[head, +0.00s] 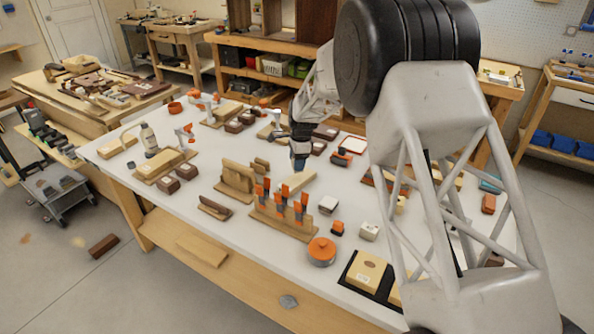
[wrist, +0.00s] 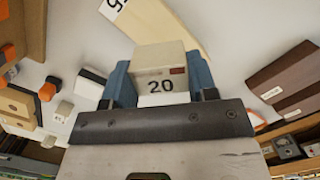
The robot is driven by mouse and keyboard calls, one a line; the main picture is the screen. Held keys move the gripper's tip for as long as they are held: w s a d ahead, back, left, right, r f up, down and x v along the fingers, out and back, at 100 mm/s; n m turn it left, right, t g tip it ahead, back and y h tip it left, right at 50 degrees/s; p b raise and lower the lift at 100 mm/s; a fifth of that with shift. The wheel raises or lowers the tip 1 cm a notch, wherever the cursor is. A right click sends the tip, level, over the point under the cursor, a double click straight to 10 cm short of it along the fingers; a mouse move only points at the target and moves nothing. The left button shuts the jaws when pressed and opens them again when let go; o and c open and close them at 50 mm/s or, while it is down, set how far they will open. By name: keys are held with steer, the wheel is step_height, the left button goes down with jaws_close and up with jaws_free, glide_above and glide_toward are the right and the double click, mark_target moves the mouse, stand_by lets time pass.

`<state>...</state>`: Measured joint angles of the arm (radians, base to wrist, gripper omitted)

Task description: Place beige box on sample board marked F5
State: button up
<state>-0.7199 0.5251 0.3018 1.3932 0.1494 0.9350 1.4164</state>
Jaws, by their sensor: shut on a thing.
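My gripper (wrist: 160,88) is shut on a beige box (wrist: 158,70) with a black "20" and a small red mark on its face. Blue-grey fingers press on its two sides. A pale wooden board (wrist: 165,25) lies just beyond the box in the wrist view; its white label is cut by the frame edge and shows only part of its marking, possibly a 5. In the head view my gripper (head: 300,160) is low over the white table, close to a pale board (head: 296,183). The held box is not clearly visible there.
A wooden rack with orange-handled tools (head: 283,215) stands in front of the gripper. An orange round pot (head: 321,251) and a black tray with a beige box (head: 365,272) are near the front edge. Brown blocks (wrist: 285,80) lie right in the wrist view.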

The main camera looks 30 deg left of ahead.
steer(key=shift+f, duration=0.25)
steer(key=shift+f, duration=1.8)
steer(key=shift+f, duration=0.1)
steer(key=o, duration=1)
steer(key=r, duration=0.8)
steer(key=w+d+r, duration=0.1)
steer(key=r, duration=0.3)
steer(key=shift+r, duration=0.1)
